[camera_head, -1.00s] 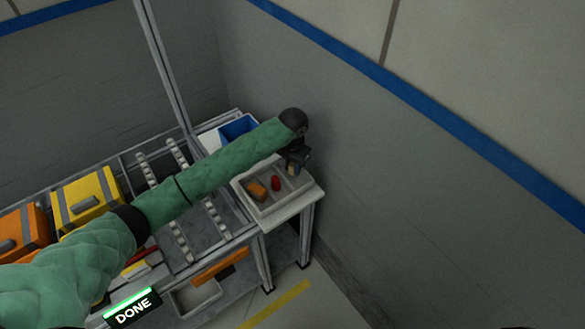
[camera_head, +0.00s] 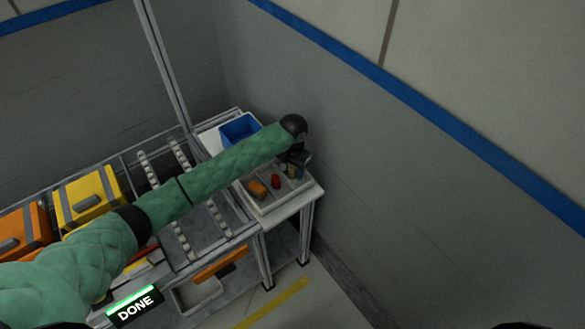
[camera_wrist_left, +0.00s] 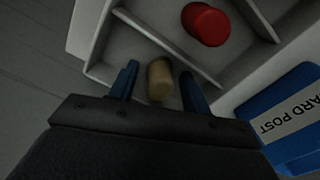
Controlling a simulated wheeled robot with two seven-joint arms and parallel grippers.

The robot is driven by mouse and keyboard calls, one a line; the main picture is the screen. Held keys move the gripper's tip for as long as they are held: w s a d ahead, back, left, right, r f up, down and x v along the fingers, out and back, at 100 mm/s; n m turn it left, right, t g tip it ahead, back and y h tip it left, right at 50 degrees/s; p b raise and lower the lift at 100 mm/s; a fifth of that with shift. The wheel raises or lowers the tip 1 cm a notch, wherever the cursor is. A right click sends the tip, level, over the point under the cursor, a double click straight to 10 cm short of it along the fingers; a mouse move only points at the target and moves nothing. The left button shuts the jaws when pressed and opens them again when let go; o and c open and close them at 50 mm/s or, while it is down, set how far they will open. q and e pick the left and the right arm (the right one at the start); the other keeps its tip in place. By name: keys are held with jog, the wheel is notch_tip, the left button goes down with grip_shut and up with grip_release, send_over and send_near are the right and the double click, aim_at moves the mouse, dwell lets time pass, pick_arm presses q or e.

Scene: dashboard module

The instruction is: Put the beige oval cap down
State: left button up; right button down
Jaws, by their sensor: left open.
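The beige oval cap (camera_wrist_left: 160,78) sits in a compartment of the light grey tray (camera_wrist_left: 135,42) in the left wrist view, between my open left gripper's two blue fingers (camera_wrist_left: 158,84). A gap shows between the cap and the right finger; the left finger also appears apart from it. In the head view, the left gripper (camera_head: 294,168) is low over the tray's far right part, and the cap (camera_head: 292,172) shows as a small tan patch beneath it. My right gripper is not in view.
A red cap (camera_wrist_left: 206,24) lies in the neighbouring compartment, past a divider. An orange piece (camera_head: 257,189) lies in the tray's left part. A blue bin (camera_head: 237,129) stands behind my arm. The grey wall is close on the right.

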pick_arm(q)
jog(key=shift+r, duration=0.15)
jog(key=shift+r, duration=0.2)
notch_tip(320, 180, up, 10)
jog(key=b, duration=0.4)
jog(key=shift+r, duration=0.8)
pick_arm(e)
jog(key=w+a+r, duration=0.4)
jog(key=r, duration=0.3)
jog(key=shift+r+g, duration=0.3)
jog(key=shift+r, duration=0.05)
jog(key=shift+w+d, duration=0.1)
